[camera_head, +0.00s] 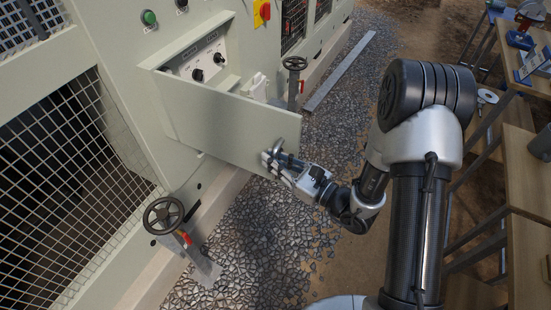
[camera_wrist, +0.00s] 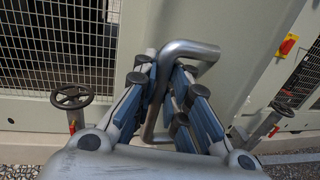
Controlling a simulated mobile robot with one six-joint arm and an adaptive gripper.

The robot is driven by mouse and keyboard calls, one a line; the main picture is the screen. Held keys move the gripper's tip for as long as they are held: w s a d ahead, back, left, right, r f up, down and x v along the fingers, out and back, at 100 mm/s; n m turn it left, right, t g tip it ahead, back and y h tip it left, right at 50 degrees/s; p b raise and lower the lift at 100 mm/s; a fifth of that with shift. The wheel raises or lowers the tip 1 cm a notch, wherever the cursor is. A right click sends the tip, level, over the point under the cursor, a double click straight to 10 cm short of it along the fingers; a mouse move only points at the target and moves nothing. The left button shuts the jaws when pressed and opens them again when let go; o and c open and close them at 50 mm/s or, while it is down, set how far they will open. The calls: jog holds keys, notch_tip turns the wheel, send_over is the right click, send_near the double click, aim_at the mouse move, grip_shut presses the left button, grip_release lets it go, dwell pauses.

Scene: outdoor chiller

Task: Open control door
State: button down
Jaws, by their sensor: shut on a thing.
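The control door (camera_head: 225,122) is a pale panel on the chiller's front. It stands swung well out from its opening, and the control panel (camera_head: 198,62) with black knobs shows behind it. My gripper (camera_head: 274,160) is at the door's free outer edge, shut on the grey metal door handle (camera_head: 279,146). In the wrist view the bent tubular handle (camera_wrist: 188,48) passes between the blue-padded fingers of my gripper (camera_wrist: 165,100). The door face (camera_wrist: 215,35) fills the area behind it.
A handwheel valve (camera_head: 163,215) stands below left of the door, and another handwheel (camera_head: 295,64) stands beyond it. A mesh grille (camera_head: 60,190) is at left. Wooden workbenches (camera_head: 525,170) with tools stand at right. Gravel (camera_head: 265,235) lies open below the door.

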jog(key=shift+s+f, duration=0.1)
dwell(0.3)
jog(key=c, duration=1.9)
grip_release()
jog(key=shift+d, duration=0.2)
jog(key=o, duration=0.3)
jog(key=shift+a, duration=0.1)
jog(key=shift+s, duration=0.1)
jog(key=v, duration=1.2)
